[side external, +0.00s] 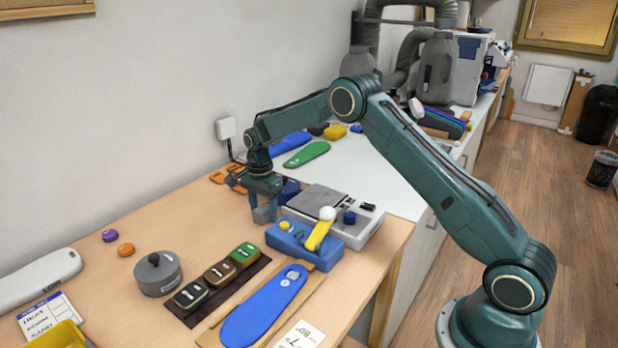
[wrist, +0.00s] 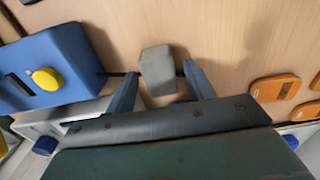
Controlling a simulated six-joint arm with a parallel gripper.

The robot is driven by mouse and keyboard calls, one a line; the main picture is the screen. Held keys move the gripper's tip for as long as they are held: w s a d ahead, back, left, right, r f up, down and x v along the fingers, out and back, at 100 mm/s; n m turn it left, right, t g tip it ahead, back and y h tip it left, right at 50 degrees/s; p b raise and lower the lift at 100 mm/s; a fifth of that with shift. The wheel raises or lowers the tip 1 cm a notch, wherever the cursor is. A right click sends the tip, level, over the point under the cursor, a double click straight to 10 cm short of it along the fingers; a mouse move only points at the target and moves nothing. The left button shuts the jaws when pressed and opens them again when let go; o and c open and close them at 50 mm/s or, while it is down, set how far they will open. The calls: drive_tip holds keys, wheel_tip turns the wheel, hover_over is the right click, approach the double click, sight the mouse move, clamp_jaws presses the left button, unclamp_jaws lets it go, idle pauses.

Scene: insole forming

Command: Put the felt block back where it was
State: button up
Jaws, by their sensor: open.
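The felt block appears to be the small grey block (wrist: 157,68) between my gripper's fingers in the wrist view. It also shows as a grey shape low between the fingers in the side view (side external: 262,216). My gripper (wrist: 159,72) is open, with a blue-grey finger on each side of the block and a visible gap on both sides. In the side view, my gripper (side external: 263,208) points down at the wooden table, left of the blue box. The block seems to be at or close to the table top; its underside is hidden.
A blue box (side external: 297,246) with a yellow lever stands close by, before a grey device (side external: 347,212). Orange pieces (wrist: 275,87) lie on the other side.

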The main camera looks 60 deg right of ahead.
sight(264, 208)
wheel_tip(264, 208, up, 11)
drive_tip(key=shift+r, duration=0.2)
idle(0.4)
idle(0.4)
drive_tip(key=s+a+r+n+t, duration=0.4)
drive_tip(key=s+r+n, duration=0.5)
drive_tip(key=s+r, duration=0.8)
drive_tip(key=s+a+f+n, duration=0.2)
drive_tip(key=s+n, duration=0.2)
drive_tip(key=s, duration=0.7)
drive_tip(key=s+a+f+n+t, duration=0.1)
drive_tip(key=s+n, duration=0.4)
drive_tip(key=s, duration=0.7)
drive_tip(key=shift+s+a+f+t, duration=0.3)
drive_tip(key=shift+a+f, duration=0.1)
drive_tip(key=shift+f, duration=0.25)
